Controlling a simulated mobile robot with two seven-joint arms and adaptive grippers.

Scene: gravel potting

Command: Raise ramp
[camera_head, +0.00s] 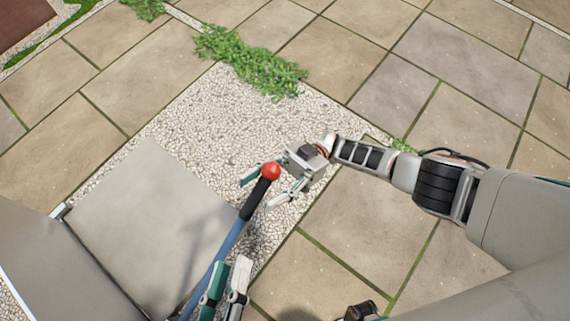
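A lever (229,240) with a blue shaft, black grip and red ball knob rises at a slant from the bottom of the picture. My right gripper (256,194) is at the black grip, just below the knob. Its fingers are parted, one on each side of the grip; I cannot tell whether either touches it. My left gripper (226,270) is lower down, just right of the blue shaft, and its gap is hard to make out. A flat pale grey panel (150,220) lies left of the lever; I cannot tell if it is the ramp. The lever's base is out of view.
A darker grey slab (50,265) with a pale metal edge borders the panel at the lower left. Pale gravel (215,130) lies beyond the panel. Green plants (255,65) grow at its far end. Stone paving (340,55) around it is clear.

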